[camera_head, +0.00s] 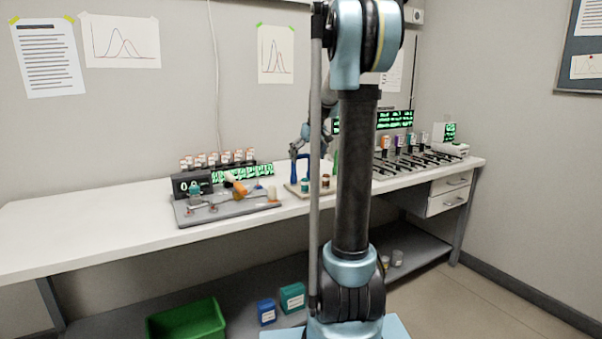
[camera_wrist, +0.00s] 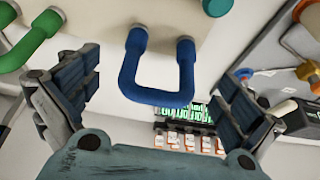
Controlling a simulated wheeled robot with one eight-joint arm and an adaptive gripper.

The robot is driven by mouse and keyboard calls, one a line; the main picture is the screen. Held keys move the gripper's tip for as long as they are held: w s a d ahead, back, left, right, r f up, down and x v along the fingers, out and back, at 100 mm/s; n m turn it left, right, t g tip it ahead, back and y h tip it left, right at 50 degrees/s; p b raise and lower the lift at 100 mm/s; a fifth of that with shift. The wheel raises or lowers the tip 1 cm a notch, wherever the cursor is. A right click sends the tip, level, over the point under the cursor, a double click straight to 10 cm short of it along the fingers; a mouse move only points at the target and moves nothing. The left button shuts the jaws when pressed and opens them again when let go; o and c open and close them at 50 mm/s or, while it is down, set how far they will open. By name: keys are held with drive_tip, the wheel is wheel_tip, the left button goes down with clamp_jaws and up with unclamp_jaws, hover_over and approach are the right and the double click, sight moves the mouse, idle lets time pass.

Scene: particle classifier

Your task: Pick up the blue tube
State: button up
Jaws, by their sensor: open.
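The blue tube (camera_wrist: 152,93) is a U-shaped piece with both ends on a pale board (camera_wrist: 105,22). In the head view the blue tube (camera_head: 293,169) stands on the bench left of my arm. My gripper (camera_wrist: 159,76) is open, with one finger on each side of the tube. Gaps show between the tube and both fingers in the wrist view, and nothing is held. In the head view my gripper (camera_head: 300,146) is small and close above the tube; whether they touch there cannot be told.
A green tube (camera_wrist: 36,38) is on the board beside the blue one. A grey tray (camera_head: 236,211) with an orange-handled item lies to the left. Several capped vials (camera_head: 216,158) stand behind. Bare bench (camera_head: 90,225) lies further left.

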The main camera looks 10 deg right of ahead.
sight(293, 176)
drive_tip(key=shift+x, duration=4.4)
drive_tip(key=shift+s+a, duration=0.1)
drive_tip(key=c, duration=0.8)
